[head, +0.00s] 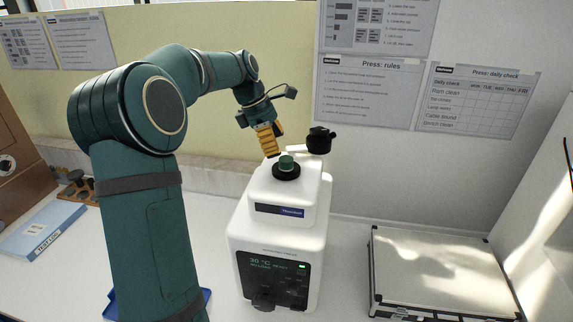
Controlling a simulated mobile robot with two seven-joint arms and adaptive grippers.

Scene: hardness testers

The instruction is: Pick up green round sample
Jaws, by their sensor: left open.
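The green round sample (287,162) sits on the black round seat (286,172) on top of the white tester (279,235). My left gripper (272,152), with yellow fingers, is just behind and to the left of the sample, pointing down. It is open, and nothing shows between its fingers. A small gap seems to lie between the fingers and the sample, though whether they touch is hard to tell. My right gripper is not in view.
A black knob on a white arm (320,140) stands right behind the sample. A silver-edged case (440,270) lies at the right. A blue test log binder (42,229) lies at the left. The wall with posters is close behind the tester.

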